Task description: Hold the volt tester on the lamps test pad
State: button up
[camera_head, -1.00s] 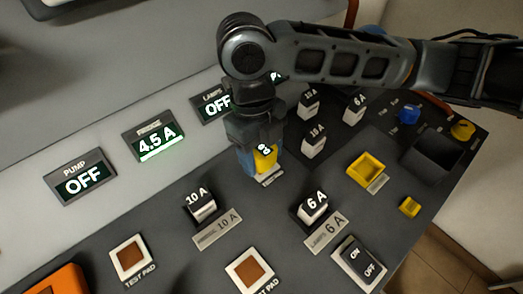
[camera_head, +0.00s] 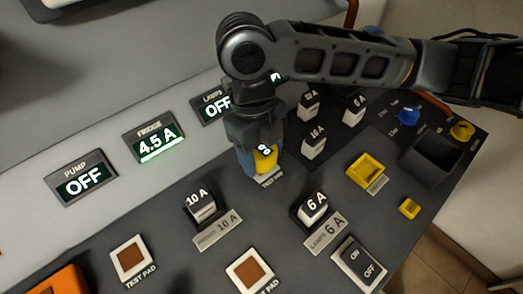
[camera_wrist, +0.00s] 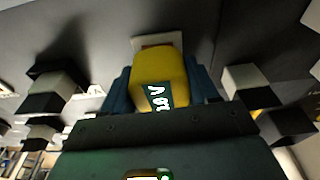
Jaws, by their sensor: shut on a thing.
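My gripper (camera_head: 262,165) is shut on the yellow volt tester (camera_head: 265,159), with a blue finger on each side of it. The tester points down at a white-framed test pad (camera_head: 269,180) on the dark panel. The lamps display (camera_head: 214,104) reads OFF and is partly covered by my arm.
Two more test pads, left (camera_head: 130,259) and right (camera_head: 250,271), lie in front. A 10 A fuse (camera_head: 200,204) and a 6 A fuse (camera_head: 313,207) stand near the gripper. Several spare fuses, a yellow tray (camera_head: 366,171), a dark bin (camera_head: 432,157) and an ON/OFF switch (camera_head: 359,264) are at right.

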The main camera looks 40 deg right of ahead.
jog(key=shift+r+p, duration=2.1)
jog(key=shift+r, duration=1.25)
jog(key=shift+w, duration=0.1)
